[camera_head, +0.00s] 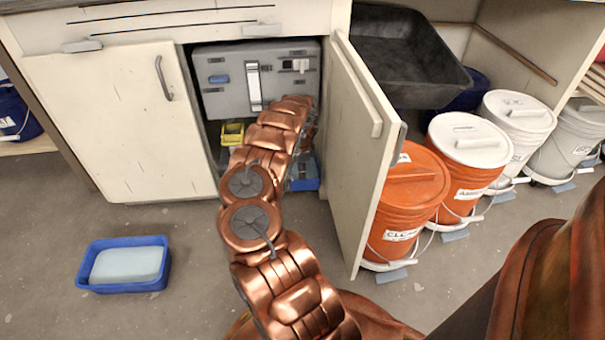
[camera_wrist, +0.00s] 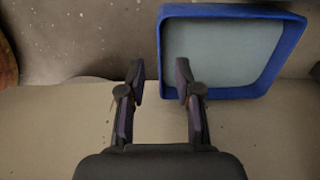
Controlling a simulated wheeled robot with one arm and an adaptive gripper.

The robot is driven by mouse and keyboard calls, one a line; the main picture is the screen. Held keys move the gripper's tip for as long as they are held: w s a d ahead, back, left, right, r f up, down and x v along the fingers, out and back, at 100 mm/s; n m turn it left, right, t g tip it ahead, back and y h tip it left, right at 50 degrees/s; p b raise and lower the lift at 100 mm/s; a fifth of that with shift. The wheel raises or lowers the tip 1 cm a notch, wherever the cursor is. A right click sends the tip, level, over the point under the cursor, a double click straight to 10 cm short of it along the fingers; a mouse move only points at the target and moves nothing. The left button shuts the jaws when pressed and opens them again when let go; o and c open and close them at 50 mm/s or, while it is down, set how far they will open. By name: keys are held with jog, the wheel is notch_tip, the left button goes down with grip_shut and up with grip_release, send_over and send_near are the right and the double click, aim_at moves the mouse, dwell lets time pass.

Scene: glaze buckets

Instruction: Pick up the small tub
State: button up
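My gripper (camera_wrist: 161,80) shows in the wrist view with its two dark fingers apart and nothing between them. A blue tub (camera_wrist: 291,45) with a pale inside lies at the upper right there, close to the right fingertip; contact cannot be told. In the head view my arm reaches into the open cabinet and hides the gripper. A small yellow tub (camera_head: 232,134) shows inside, left of the arm. A blue thing (camera_head: 305,184) shows low at the cabinet's front, partly behind the arm. A blue tub (camera_head: 97,285) holding a pale block (camera_head: 128,265) sits on the floor.
The open cabinet door (camera_head: 357,150) stands just right of my arm. A grey case (camera_head: 225,95) is inside the cabinet. An orange bucket (camera_head: 405,200) and several other lidded buckets stand right of the door. The floor at front left is mostly clear.

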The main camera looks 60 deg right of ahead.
aim_at(305, 184)
jog(key=shift+s+d+f, duration=0.2)
jog(key=shift+s+f, duration=0.05)
jog(key=shift+f, duration=0.1)
jog(key=shift+s+d+f+b, duration=0.15)
jog(key=shift+f+b, duration=0.55)
jog(key=shift+f, duration=0.5)
jog(key=shift+s+f+b, duration=0.1)
jog(key=shift+f+b, duration=0.65)
jog(key=shift+f, duration=0.5)
jog(key=shift+s+d+f+b, duration=0.15)
jog(key=shift+f+b, duration=0.55)
jog(key=shift+f, duration=0.5)
jog(key=shift+r, duration=0.1)
jog(key=shift+a, duration=0.1)
grip_shut()
